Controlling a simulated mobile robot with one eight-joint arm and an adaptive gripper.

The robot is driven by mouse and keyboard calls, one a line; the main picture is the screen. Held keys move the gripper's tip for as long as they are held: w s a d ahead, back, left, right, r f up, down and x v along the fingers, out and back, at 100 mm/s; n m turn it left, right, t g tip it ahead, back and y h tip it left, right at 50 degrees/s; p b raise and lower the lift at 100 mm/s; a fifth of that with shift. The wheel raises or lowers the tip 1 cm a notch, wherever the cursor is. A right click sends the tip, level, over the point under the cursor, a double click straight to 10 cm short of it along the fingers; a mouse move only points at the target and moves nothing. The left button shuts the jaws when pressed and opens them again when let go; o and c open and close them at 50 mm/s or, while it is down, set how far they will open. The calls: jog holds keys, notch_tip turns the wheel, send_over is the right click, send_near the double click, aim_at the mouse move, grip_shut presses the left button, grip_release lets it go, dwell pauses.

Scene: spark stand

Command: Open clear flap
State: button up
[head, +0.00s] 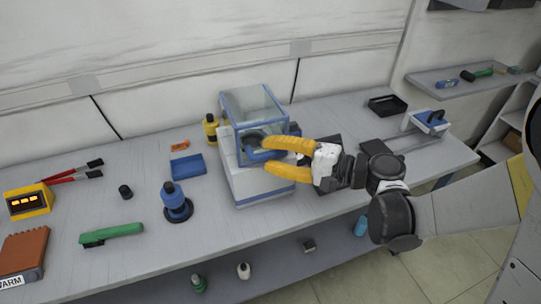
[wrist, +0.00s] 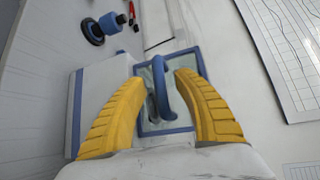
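The machine (head: 250,180) is a white box on the bench with a blue-framed clear chamber (head: 255,104) on top. The clear flap (wrist: 147,78) has a blue frame and is on the side facing my gripper; it looks shut. A blue arched handle (wrist: 171,88) stands out from it. My gripper (head: 267,154) has two yellow fingers and is open at the flap. In the wrist view, my gripper (wrist: 160,76) has one finger on each side of the handle, with gaps visible. The fingers hide parts of the flap frame.
A blue tray (head: 189,164), a yellow bottle (head: 211,130) and a blue round-based object (head: 175,203) stand left of the machine. A black tray (head: 387,105) and a blue-white device (head: 430,121) are at right. The bench front-left of the machine has free room.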

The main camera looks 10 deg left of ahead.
grip_shut()
jog(key=shift+r, duration=0.15)
